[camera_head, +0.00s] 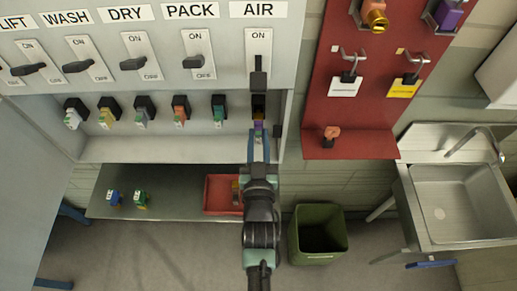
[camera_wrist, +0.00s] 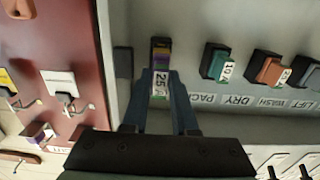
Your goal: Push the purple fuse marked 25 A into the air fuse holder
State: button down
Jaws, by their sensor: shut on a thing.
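The purple fuse (camera_head: 258,125) is at the mouth of the black AIR fuse holder (camera_head: 258,103), below the AIR switch. In the wrist view the fuse (camera_wrist: 160,62) shows purple sides and a white label reading 25 A. My gripper (camera_head: 259,146) is shut on the fuse from below; in the wrist view its blue fingers (camera_wrist: 160,105) stand on both sides of the label. The fuse lines up with the holder and seems at least partly in it. How deep it sits cannot be told. The AIR switch (camera_head: 258,62) has its black lever pointing down.
Other holders in the row carry fuses, such as the teal one (camera_head: 219,110) and the orange one (camera_head: 180,110). A red tray (camera_head: 213,194) and two fuses lie on the lower shelf. A red board (camera_head: 345,110), a green bin (camera_head: 300,235) and a sink (camera_head: 455,205) are at right.

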aim_at(258, 124)
jog(key=shift+w, duration=0.45)
jog(key=shift+w+b, duration=0.1)
jog(key=shift+b, duration=0.5)
dwell(1.4)
jog(key=shift+w+b, duration=0.3)
jog(key=shift+w, duration=0.05)
jog(key=shift+w+b, duration=1.55)
jog(key=shift+b, duration=0.15)
jog(key=c, duration=0.6)
grip_release()
jog(key=shift+s, duration=0.1)
